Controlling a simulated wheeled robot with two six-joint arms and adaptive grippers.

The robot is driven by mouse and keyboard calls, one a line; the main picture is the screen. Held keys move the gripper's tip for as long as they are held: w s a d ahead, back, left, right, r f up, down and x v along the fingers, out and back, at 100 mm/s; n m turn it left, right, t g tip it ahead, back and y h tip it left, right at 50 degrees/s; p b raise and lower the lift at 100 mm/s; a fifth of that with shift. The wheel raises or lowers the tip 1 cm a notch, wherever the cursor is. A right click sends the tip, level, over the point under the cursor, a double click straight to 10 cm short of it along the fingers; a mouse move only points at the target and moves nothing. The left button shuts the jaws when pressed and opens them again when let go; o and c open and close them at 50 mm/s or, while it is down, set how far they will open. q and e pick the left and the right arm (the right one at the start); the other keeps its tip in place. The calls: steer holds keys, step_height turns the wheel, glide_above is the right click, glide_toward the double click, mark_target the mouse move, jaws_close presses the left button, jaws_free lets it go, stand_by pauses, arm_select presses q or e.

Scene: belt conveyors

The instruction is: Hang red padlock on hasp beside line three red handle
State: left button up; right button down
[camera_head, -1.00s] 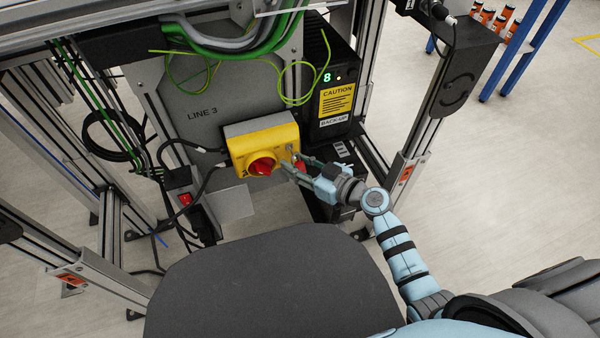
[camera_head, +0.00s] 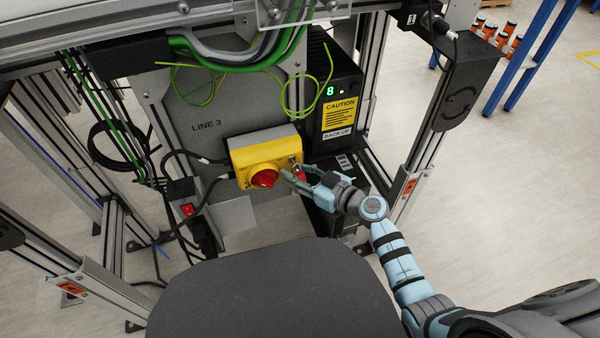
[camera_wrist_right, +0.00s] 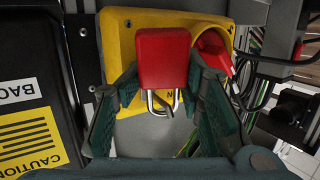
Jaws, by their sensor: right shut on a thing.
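The red padlock (camera_wrist_right: 162,58) sits between the fingertips of my right gripper (camera_wrist_right: 163,82), which is shut on it. Its metal shackle (camera_wrist_right: 163,102) shows below the body in the upside-down right wrist view. In the head view the padlock (camera_head: 300,175) is small and partly hidden by my right gripper (camera_head: 294,180), at the right part of the yellow switch box (camera_head: 262,148). The red handle (camera_head: 264,178) is on the box front, left of the gripper. I cannot tell whether the shackle is through the hasp (camera_head: 296,162). My left gripper is out of view.
The grey LINE 3 panel (camera_head: 190,108) is behind the box. A black back-up unit (camera_head: 318,75) with a caution label stands to the right. Cables hang left of the box, and green wires (camera_head: 288,95) loop above. A frame post (camera_head: 420,150) stands at right.

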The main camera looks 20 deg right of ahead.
steer(key=c, duration=2.4)
jaws_free()
steer(key=shift+a, duration=0.1)
steer(key=c, duration=1.4)
jaws_free()
steer(key=o, duration=0.5)
steer(key=shift+w+a+f, duration=0.1)
steer(key=shift+w+f, duration=0.1)
steer(key=shift+w, duration=0.05)
steer(key=shift+c, duration=0.2)
steer(key=shift+s+d, duration=0.1)
steer(key=shift+d, duration=0.1)
